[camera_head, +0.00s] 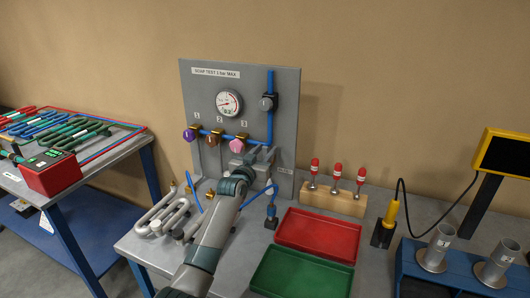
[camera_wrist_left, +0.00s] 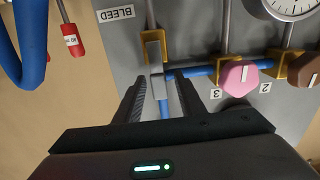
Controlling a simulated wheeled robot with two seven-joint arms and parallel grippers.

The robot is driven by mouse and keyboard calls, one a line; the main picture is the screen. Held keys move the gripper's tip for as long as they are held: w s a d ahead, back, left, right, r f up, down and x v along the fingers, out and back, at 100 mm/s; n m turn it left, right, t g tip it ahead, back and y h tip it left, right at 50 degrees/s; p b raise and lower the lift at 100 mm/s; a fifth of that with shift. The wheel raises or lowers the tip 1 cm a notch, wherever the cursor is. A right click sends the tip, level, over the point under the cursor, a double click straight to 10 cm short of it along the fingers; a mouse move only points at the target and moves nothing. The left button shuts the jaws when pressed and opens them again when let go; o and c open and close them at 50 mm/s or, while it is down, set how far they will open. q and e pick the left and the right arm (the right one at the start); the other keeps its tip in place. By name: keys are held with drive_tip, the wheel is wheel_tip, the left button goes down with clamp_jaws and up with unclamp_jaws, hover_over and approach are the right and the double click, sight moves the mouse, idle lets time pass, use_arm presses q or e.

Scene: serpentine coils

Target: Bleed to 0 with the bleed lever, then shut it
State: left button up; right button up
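The grey bleed lever (camera_wrist_left: 157,87) shows in the left wrist view below the BLEED label (camera_wrist_left: 115,13), at the end of the blue pipe. My left gripper (camera_wrist_left: 167,88) is open, with its fingers on either side of the lever end and a blue pipe behind. I cannot tell whether a finger touches it. In the head view my left gripper (camera_head: 250,158) is at the panel, just right of the pink knob, and hides the lever. The gauge (camera_head: 229,103) is above; its needle is too small to read surely. My right gripper is not in view.
The pink knob (camera_head: 237,146) at 3 is close to my left gripper. Knobs 1 and 2 are further left. A wooden block (camera_head: 334,198) with red-handled tools, a red tray (camera_head: 318,249) and a green tray (camera_head: 284,273) stand on the bench at right.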

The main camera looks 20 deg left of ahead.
use_arm(q)
drive_tip(key=s+b, duration=0.4)
drive_tip(key=s, duration=1.3)
drive_tip(key=shift+s+a, duration=0.2)
drive_tip(key=shift+a, duration=0.1)
drive_tip(key=shift+f, duration=0.1)
